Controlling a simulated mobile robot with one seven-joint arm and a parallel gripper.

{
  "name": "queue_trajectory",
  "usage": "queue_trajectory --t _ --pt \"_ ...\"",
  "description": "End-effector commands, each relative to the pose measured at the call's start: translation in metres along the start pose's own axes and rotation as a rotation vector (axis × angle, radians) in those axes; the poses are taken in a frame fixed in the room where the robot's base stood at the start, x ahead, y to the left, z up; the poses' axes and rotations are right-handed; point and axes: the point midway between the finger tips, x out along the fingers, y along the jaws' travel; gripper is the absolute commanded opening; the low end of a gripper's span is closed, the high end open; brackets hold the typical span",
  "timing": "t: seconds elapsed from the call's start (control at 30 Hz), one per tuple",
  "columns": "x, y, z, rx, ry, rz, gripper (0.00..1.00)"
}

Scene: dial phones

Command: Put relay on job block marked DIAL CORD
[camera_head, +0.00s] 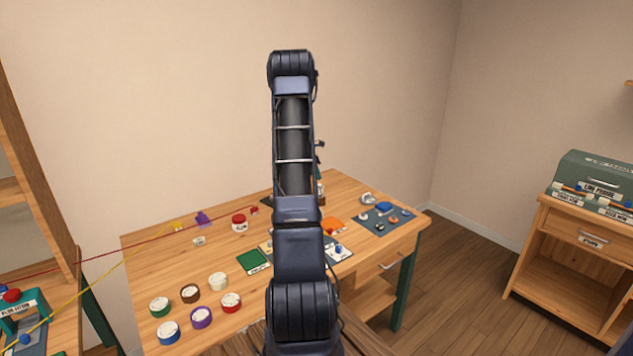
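My arm rises through the middle of the view and folds over at the top; my gripper is hidden behind it. I cannot pick out the relay for certain. I can read no DIAL CORD marking. A green block or card with a pale label (254,261) lies on the wooden table (150,250) just left of my arm. A pale card with small blue and red pieces (337,252) lies just right of my arm. The area between them is covered by my arm.
Several round dials or tins (202,317) stand at the table's front left. A red-and-white jar (239,223) stands farther back. A blue-grey mat (384,220) with small parts lies at the right. Red and yellow cords cross the left side. A cabinet (575,255) with a green box stands right.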

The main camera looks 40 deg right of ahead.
Motion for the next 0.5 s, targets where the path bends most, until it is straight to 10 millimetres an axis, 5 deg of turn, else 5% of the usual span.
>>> queue_trajectory --t 0.27,0.5 --pt "-0.026 0.0 -0.004 0.016 0.001 0.006 0.49" --pt "-0.105 -0.009 -0.038 0.183 0.023 0.051 0.49"
